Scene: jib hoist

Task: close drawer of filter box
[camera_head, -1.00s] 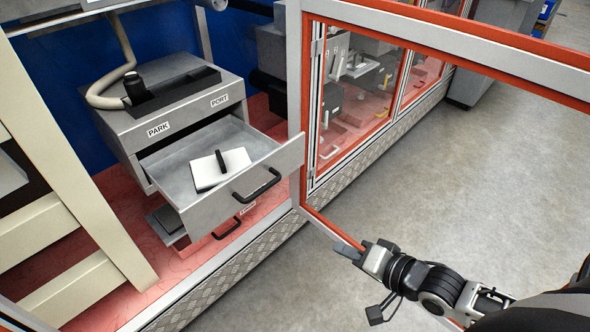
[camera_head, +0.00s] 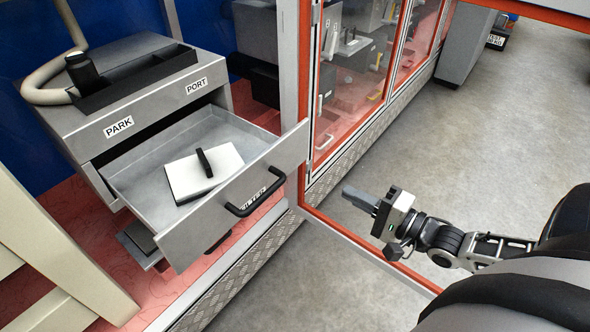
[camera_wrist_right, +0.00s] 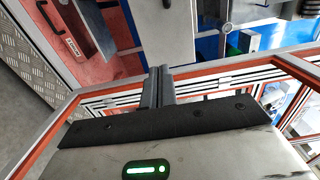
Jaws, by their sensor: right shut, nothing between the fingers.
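The filter box (camera_head: 75,131) is a grey metal cabinet with PARK and PORT labels on its front. Its drawer (camera_head: 230,200) is pulled well out, with a black bar handle (camera_head: 256,196) on the front panel. A white block with a black grip (camera_head: 190,180) lies inside the drawer. My right gripper (camera_head: 352,194) is shut and empty, to the right of the drawer front and apart from it. In the right wrist view the shut fingers (camera_wrist_right: 157,87) point up the picture. My left gripper is not in view.
An orange-edged door frame (camera_head: 340,231) stands close by my right gripper. Clear-panelled enclosure walls (camera_head: 350,85) run behind it. A cream slanted frame (camera_head: 50,250) stands at the left. Grey floor (camera_head: 500,150) is clear at the right.

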